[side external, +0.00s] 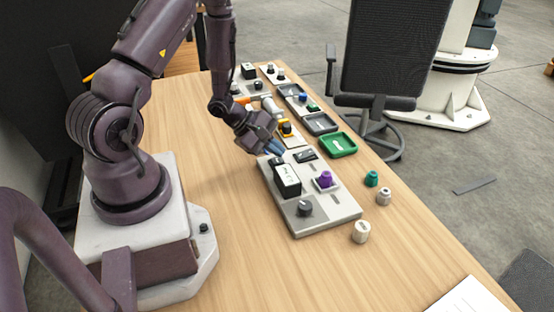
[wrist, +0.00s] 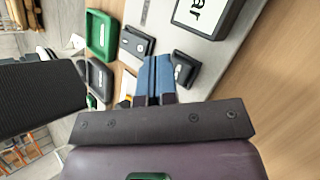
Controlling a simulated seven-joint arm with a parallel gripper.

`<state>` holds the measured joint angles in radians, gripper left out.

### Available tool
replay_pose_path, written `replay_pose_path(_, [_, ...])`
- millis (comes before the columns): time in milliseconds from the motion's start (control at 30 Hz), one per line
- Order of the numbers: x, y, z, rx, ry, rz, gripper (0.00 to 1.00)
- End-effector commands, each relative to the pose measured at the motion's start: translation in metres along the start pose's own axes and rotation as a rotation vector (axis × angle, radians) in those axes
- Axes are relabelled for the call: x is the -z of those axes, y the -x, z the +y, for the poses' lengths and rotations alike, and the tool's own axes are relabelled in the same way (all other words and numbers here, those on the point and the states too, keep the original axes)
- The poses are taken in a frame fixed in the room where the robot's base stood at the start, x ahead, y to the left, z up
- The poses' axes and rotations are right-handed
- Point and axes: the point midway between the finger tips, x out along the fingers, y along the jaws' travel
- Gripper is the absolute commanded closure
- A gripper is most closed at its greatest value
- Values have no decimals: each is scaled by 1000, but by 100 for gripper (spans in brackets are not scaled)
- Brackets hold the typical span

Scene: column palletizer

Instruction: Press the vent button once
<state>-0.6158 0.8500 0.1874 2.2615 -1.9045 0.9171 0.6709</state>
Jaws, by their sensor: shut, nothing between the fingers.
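A grey control panel (side external: 335,212) lies on the table; I cannot tell which part is the vent button, as no such label is readable. It bears a purple button (side external: 325,179), a dark knob (side external: 304,208) and a black box with a white label (side external: 288,181), whose letters "ar" show in part in the wrist view (wrist: 196,12). A small black part (side external: 305,155) sits at the panel's far end. My gripper (side external: 278,149) is shut and empty, its blue fingertips (wrist: 156,62) over the far end. In the wrist view, a black part (wrist: 184,70) is right beside the fingertips.
A green tray (side external: 338,145) and a row of smaller modules lie beyond the panel. A teal piece (side external: 371,179), a grey piece (side external: 384,197) and a pale cylinder (side external: 361,232) stand along its right side. An office chair (side external: 385,60) is past the table edge.

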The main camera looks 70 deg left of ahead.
Motion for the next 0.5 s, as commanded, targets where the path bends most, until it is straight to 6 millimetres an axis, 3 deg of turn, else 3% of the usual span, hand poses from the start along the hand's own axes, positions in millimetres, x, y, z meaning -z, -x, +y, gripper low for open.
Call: replay_pose_path(500, [-8,10,8,-2,-2,0,100])
